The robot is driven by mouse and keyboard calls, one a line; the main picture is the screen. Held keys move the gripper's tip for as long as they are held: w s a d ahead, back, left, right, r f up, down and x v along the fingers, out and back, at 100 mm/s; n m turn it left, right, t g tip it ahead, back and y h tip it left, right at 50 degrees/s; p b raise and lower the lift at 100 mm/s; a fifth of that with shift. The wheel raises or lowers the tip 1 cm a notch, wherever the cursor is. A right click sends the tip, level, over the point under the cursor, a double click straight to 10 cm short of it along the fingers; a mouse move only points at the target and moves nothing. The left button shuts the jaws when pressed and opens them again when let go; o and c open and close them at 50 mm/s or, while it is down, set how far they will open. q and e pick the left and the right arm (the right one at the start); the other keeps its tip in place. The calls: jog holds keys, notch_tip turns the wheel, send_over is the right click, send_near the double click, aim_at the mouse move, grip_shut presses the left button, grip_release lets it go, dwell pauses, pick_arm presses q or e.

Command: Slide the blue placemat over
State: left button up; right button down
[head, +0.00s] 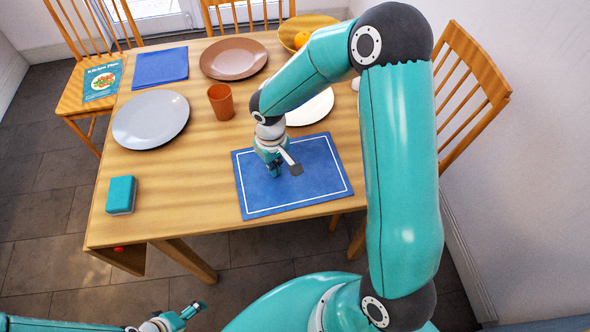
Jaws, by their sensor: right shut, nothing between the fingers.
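The blue placemat (315,185) with a white border line lies flat near the front right edge of the wooden table. My right gripper (276,172) is shut and empty, pointing down over the placemat's upper left part. Its fingertips seem to be at or just above the cloth; I cannot tell whether they touch.
A white plate (312,108) sits just behind the placemat, partly behind my arm. An orange cup (221,101), grey plate (151,120), brown plate (233,58), plain blue cloth (160,68) and teal box (121,195) stand elsewhere. The tabletop (185,190) left of the placemat is clear.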

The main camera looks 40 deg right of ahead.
aim_at(241, 179)
jog(key=shift+f+b, duration=0.4)
jog(key=shift+f, duration=0.05)
jog(key=shift+a, duration=0.1)
jog(key=shift+w+a, duration=0.4)
jog(key=shift+a, duration=0.2)
jog(key=shift+w+a, duration=0.35)
jog(key=shift+a, duration=0.2)
jog(key=shift+w+a+f+b, duration=0.1)
jog(key=shift+w+a+b, duration=0.25)
jog(key=shift+a, duration=0.3)
jog(key=shift+w+a+f+b, duration=0.1)
jog(key=shift+w+a+b, duration=0.2)
jog(key=shift+a, duration=0.4)
jog(key=shift+w+a, duration=0.1)
jog(key=shift+w, duration=0.05)
jog(key=shift+w+a+r, duration=0.1)
jog(key=shift+w+a, duration=0.25)
jog(key=shift+a, duration=0.2)
jog(key=shift+w+a, duration=0.35)
jog(key=shift+a, duration=0.2)
jog(key=shift+a, duration=0.1)
